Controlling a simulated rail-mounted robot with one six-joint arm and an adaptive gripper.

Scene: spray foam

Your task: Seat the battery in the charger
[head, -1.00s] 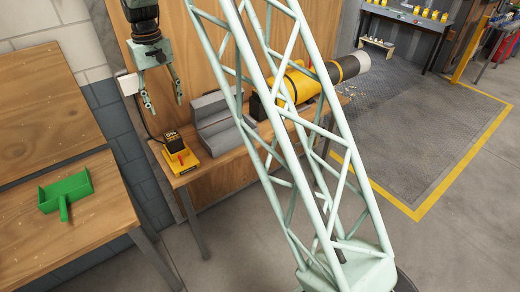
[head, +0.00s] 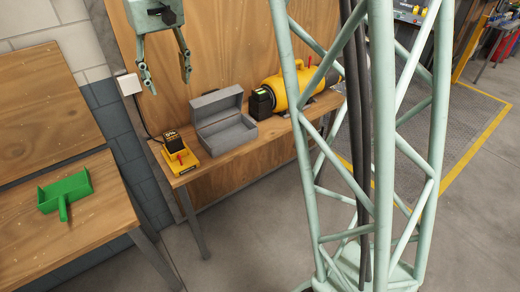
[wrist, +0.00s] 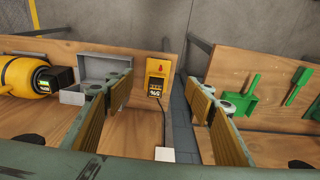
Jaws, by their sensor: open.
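The yellow charger (head: 182,161) stands at the left end of the wooden bench, with a red part on its front. The charger (wrist: 157,68) and block (wrist: 155,90) also show in the wrist view, between my fingers. A second black block with a green top (head: 262,102) is at the near end of the yellow tool (head: 303,86). My gripper (head: 168,81) is open and empty, above the bench and apart from everything.
An open grey case (head: 222,120) lies between the charger and the tool. A cable runs from a white wall box (head: 129,84) towards the charger. A green dustpan-like tray (head: 66,191) lies on the left table (head: 95,225). My lattice column covers the bench's right part.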

